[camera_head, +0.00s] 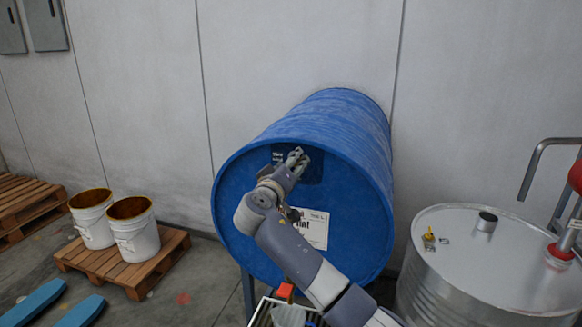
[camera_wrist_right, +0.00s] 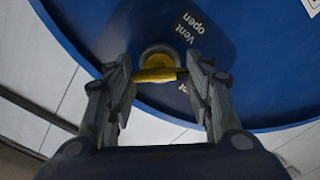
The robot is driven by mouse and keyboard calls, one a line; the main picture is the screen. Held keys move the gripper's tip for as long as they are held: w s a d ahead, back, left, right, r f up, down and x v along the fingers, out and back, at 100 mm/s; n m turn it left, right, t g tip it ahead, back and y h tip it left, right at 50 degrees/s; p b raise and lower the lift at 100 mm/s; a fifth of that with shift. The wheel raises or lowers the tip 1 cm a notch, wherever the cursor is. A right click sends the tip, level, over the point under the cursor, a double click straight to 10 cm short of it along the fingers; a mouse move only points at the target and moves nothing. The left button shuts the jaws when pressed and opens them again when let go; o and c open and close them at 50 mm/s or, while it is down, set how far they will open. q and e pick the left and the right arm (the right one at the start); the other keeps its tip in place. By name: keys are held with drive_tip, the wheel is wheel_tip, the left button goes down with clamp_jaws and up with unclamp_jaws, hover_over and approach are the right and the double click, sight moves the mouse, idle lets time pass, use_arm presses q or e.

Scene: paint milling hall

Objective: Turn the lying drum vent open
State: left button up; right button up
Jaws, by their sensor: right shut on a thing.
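The blue drum (camera_head: 345,120) lies on its side on a stand, its round end facing me. My right gripper (camera_head: 297,158) reaches the upper part of that end and covers the vent in the head view. In the right wrist view, the vent's yellow handle (camera_wrist_right: 155,76) lies crosswise between the fingertips of my right gripper (camera_wrist_right: 161,72), which is shut on it. A grey round fitting (camera_wrist_right: 158,51) shows behind the handle. A dark plate (camera_wrist_right: 197,38) beside it reads "Vent open"; other lettering is partly hidden by a finger. My left gripper is out of view.
An upright steel drum (camera_head: 470,265) stands at the right with a small yellow fitting (camera_head: 429,238) on top and a red-and-chrome device at its right. Two white buckets (camera_head: 137,240) stand on a wooden pallet (camera_head: 130,272) at the left. The wall is close behind the blue drum.

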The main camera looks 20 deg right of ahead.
drive_tip(key=n+p, duration=0.4)
drive_tip(key=n, duration=0.5)
drive_tip(key=shift+f+n, duration=0.1)
drive_tip(key=shift+n, duration=0.3)
idle(0.4)
drive_tip(key=o, duration=1.1)
drive_tip(key=shift+c, duration=0.2)
drive_tip(key=v, duration=1.2)
